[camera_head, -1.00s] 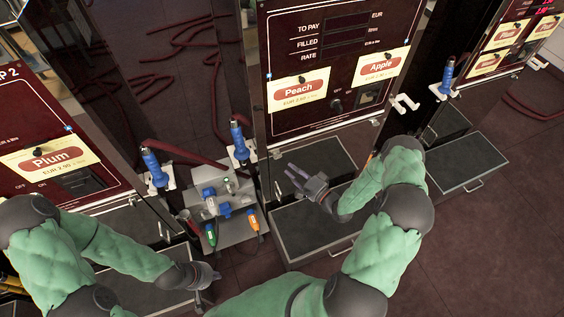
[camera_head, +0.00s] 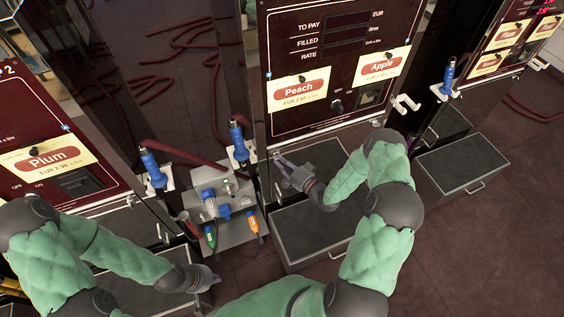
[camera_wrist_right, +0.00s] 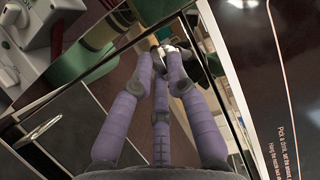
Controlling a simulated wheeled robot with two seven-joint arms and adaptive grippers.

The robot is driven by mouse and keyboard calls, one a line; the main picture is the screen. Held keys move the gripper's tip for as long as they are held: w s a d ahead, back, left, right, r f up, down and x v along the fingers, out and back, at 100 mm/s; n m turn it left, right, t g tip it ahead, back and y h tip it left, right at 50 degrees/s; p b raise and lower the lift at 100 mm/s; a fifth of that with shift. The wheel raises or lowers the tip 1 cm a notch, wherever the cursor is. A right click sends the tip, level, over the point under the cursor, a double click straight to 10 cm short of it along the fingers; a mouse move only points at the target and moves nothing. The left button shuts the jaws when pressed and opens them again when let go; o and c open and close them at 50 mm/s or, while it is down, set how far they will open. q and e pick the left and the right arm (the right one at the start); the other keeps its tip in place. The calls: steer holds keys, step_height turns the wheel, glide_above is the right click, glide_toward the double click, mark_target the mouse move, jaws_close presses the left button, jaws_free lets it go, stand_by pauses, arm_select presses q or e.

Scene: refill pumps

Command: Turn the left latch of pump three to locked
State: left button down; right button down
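Pump three appears to be the dark red middle pump (camera_head: 338,98), with the Peach and Apple labels; its number is out of view. My right gripper (camera_head: 283,166) is at the pump's lower left edge, above the grey drawer-like boxes. In the right wrist view its purple fingers (camera_wrist_right: 160,62) reach forward with their tips drawn together but a gap between them. A small dark and white part lies at or just beyond the tips; I cannot tell if it is the left latch or if they touch. My left gripper (camera_head: 212,278) hangs low at left, apart from the pumps, its finger opening unclear.
Blue-handled nozzles (camera_head: 238,142) hang beside the middle pump, with another (camera_head: 153,166) further left. A grey stand (camera_head: 225,226) with several coloured connectors stands left of the boxes. The dark floor at lower right is clear.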

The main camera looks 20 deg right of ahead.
steer(key=shift+n, duration=0.3)
steer(key=n+g+h, duration=0.1)
steer(key=n+h, duration=0.1)
steer(key=n, duration=0.2)
steer(key=n+g+h+p, duration=0.1)
steer(key=n+h, duration=0.1)
steer(key=n, duration=0.2)
steer(key=r+n+g+h+p, duration=0.1)
steer(key=n+h, duration=0.1)
steer(key=n, duration=0.2)
steer(key=shift+a+n+g+h, duration=0.25)
steer(key=shift+n+g+h, duration=0.05)
steer(key=shift+n, duration=0.1)
stand_by(0.3)
stand_by(0.5)
steer(key=c, duration=1.5)
jaws_free()
steer(key=shift+s+r, duration=0.1)
